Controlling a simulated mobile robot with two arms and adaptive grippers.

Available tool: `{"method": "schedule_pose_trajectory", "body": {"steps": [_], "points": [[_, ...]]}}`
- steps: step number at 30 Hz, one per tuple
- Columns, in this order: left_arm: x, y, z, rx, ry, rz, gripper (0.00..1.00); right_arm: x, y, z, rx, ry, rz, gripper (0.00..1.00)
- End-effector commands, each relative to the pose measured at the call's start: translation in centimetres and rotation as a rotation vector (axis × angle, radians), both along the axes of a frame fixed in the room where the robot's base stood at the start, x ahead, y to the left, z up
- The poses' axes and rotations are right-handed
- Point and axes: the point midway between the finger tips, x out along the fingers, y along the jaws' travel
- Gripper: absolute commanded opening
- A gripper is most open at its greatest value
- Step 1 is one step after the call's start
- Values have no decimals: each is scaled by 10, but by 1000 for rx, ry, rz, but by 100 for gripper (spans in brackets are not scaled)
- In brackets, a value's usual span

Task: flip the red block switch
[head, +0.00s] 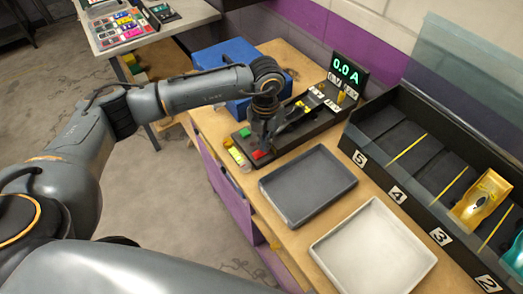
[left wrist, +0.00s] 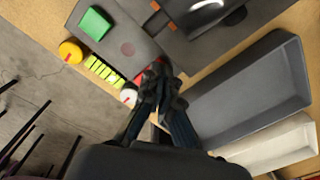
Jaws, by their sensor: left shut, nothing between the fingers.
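The red block switch (head: 259,154) is at the near end of the black track unit (head: 318,122), on the wooden table. My left gripper (head: 262,146) is shut and empty, pointing down right at the red block. In the left wrist view the shut fingers (left wrist: 160,72) cover much of the red block (left wrist: 142,78), so only a part of it shows. Whether they touch it I cannot tell. A green block (head: 245,132) sits on the same unit, left of the red one; it shows clearly in the left wrist view (left wrist: 95,23). My right gripper is out of view.
A dark grey tray (head: 306,214) and a white tray (head: 330,258) lie beside the unit. A black rack (head: 376,152) with numbered bays holds a gold car (head: 482,200). A display (head: 348,74) reads 0.0 A. A blue box (head: 212,57) stands behind my left arm.

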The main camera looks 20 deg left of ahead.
Motion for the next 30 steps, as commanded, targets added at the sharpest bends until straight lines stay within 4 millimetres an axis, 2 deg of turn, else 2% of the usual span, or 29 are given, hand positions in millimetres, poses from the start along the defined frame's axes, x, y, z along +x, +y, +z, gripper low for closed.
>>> {"method": "schedule_pose_trajectory", "body": {"steps": [8, 14, 30], "points": [[0, 0, -5, 0, 1, 0, 0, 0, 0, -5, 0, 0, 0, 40], [-1, 0, -1, 1, 2, 0, 0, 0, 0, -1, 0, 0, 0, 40], [0, 0, 42, 1, 0, 0, 0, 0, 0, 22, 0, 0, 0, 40]]}}
